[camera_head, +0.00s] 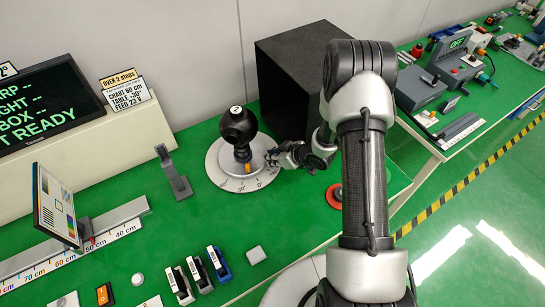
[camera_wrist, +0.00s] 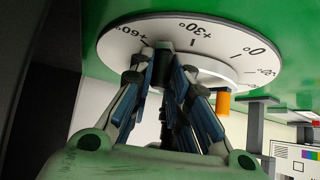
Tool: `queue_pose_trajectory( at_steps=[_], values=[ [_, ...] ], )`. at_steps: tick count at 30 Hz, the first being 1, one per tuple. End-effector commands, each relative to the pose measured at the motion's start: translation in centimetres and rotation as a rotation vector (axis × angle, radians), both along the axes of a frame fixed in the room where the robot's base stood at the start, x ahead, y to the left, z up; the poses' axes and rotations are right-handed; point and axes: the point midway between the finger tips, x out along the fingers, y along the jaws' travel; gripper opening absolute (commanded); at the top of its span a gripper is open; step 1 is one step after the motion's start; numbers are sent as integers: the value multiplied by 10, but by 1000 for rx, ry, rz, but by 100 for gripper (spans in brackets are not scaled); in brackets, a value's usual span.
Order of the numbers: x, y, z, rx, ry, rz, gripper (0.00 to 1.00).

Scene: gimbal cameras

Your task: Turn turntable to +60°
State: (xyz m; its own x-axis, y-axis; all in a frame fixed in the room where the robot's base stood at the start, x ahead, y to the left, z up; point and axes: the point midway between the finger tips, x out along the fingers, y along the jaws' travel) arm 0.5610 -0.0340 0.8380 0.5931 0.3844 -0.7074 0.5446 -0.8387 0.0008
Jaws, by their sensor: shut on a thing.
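The turntable (camera_head: 214,170) is a round white disc with an angle scale on its rim, on the green bench. A black ball-shaped gimbal camera (camera_head: 238,126) stands on its middle. In the wrist view the turntable (camera_wrist: 130,32) looks upside down, with +60°, +30° and 0° marks readable. An orange marker (camera_wrist: 222,103) shows by the rim, nearest the negative marks; it also shows in the head view (camera_head: 248,169). My gripper (camera_head: 273,157) is at the disc's right edge. In the wrist view my gripper (camera_wrist: 163,72) is shut on a dark upright peg (camera_wrist: 163,64) at the disc, between the +60° and +30° marks.
A black box (camera_head: 290,85) stands close behind my gripper. A red round button (camera_head: 334,195) is right of the disc. A tilted chart (camera_head: 55,205) on a ruler rail, a grey stand (camera_head: 174,175) and several small items lie to the left and front. A dark display (camera_head: 45,108) stands at back left.

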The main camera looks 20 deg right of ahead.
Motion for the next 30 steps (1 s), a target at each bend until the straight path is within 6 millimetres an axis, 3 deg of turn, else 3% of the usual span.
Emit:
queue_pose_trajectory(
  at_steps=[18, 19, 27, 30],
  values=[
    [3, 0, 1, 3, -7, -4, 0],
    [3, 0, 1, 3, -7, -4, 18],
    [2, 0, 1, 2, -3, -1, 36],
    [2, 0, 0, 2, -2, -1, 36]
  ],
)
